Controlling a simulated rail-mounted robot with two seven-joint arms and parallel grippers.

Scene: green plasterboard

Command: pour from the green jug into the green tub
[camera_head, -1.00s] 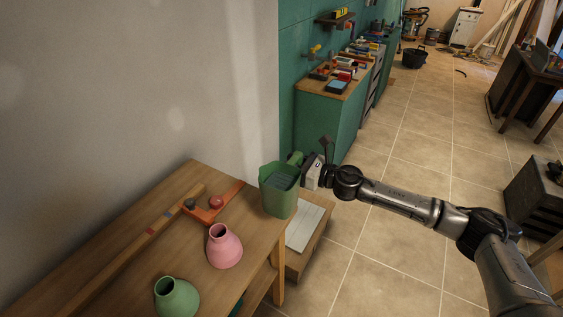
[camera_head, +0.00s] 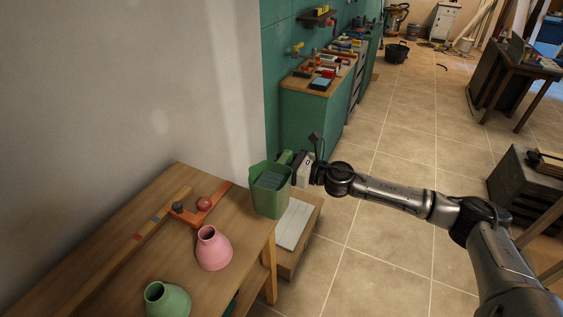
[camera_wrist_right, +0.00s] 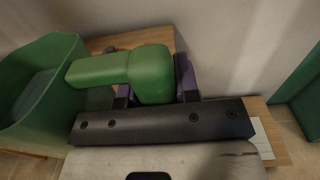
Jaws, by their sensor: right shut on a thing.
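The green jug (camera_head: 271,195) is at the far right corner of the wooden table, upright as far as I can tell. A flat grey-blue surface shows inside it. My right gripper (camera_head: 300,168) is shut on its handle, on the jug's right side. In the right wrist view the handle (camera_wrist_right: 112,68) runs from the jug (camera_wrist_right: 72,88) to between the purple-padded fingers (camera_wrist_right: 155,78). I cannot tell whether the jug's base touches the table. No green tub can be made out for certain. My left gripper is not in view.
The wooden table (camera_head: 120,240) also holds a pink vase (camera_head: 213,250), a green narrow-necked vessel (camera_head: 168,301) and an orange piece (camera_head: 205,208) with small round things. A low box (camera_head: 296,226) stands beyond the table's right edge. A wall rises behind.

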